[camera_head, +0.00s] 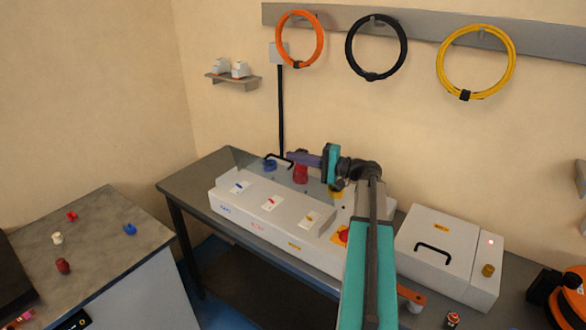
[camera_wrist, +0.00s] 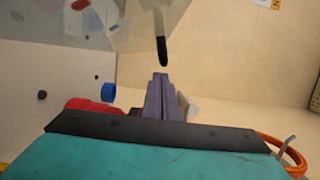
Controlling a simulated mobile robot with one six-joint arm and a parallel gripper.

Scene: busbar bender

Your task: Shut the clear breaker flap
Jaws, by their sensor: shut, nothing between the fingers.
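The clear breaker flap (camera_head: 243,158) stands raised at the back of the long white unit (camera_head: 250,212) in the head view, with a black handle (camera_head: 274,156) along its top. My gripper (camera_head: 291,157) is shut and empty, its purple fingers pointing left close to the handle's right end. In the wrist view the closed fingertips (camera_wrist: 160,76) lie just below the end of the black handle (camera_wrist: 162,50), and I cannot tell whether they touch. The see-through flap (camera_wrist: 142,22) fills the upper left there. Its hinge line is hard to make out.
A blue cylinder (camera_head: 269,165) and a red cylinder (camera_head: 300,174) sit behind the white unit's front; both show in the wrist view. A white box with a black handle (camera_head: 440,252) stands at right. Cable coils hang on the wall. A side bench (camera_head: 100,245) is at left.

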